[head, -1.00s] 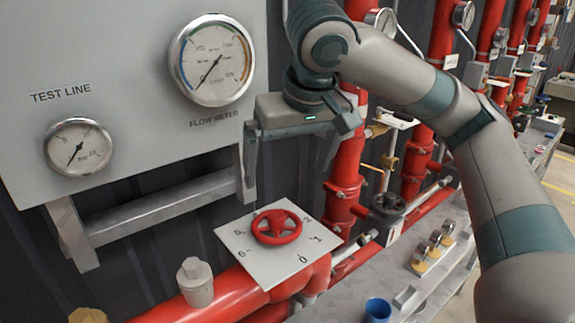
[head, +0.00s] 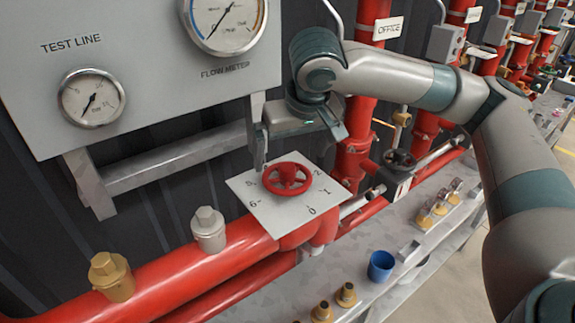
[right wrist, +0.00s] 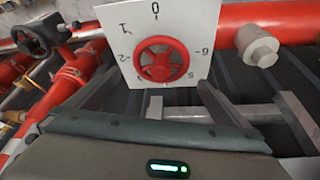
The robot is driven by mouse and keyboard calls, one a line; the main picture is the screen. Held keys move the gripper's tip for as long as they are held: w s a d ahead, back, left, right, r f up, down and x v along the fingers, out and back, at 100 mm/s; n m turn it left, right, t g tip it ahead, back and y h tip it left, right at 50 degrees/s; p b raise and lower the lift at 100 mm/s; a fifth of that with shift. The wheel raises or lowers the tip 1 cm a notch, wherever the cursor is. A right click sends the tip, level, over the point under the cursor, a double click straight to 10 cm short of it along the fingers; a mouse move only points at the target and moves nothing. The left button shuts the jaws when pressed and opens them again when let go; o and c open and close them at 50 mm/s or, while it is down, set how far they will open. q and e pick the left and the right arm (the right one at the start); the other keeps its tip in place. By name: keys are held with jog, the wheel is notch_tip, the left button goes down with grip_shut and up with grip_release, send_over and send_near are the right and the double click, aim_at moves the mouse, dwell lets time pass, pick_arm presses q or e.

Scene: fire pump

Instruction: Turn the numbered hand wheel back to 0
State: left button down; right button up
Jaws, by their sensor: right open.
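The red hand wheel (head: 287,179) sits on a square white plate (head: 285,217) with numbers around it, above a red pipe. The 0 is on the plate's near side in the head view. In the right wrist view the wheel (right wrist: 161,62) is centred ahead and the 0 is at the top of the plate (right wrist: 185,17). I cannot tell which number the wheel is set to. My right gripper (head: 296,157) is open and empty, just behind and above the wheel, with its fingers apart and not visibly touching it. My left gripper is not in view.
A grey panel (head: 150,60) with two gauges stands behind, with a metal bracket (head: 165,158) under it. A grey cap (head: 208,230) and a brass cap (head: 111,277) rise from the pipe. A blue cup (head: 381,265) and brass fittings stand on the bench.

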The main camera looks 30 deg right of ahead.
aim_at(287, 167)
jog(key=x, duration=0.5)
jog(key=shift+p, duration=0.3)
jog(key=shift+w+f, duration=0.1)
jog(key=shift+f, duration=0.15)
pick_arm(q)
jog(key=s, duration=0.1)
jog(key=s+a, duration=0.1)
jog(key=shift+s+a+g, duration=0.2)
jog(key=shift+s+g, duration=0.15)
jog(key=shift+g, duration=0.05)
pick_arm(e)
jog(key=shift+w+f, duration=0.15)
jog(key=shift+f, duration=0.2)
jog(key=c, duration=0.9)
jog(key=o, duration=0.5)
jog(key=shift+c, duration=0.2)
jog(key=c, duration=0.5)
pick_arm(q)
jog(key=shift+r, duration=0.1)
pick_arm(e)
jog(key=shift+r, duration=0.1)
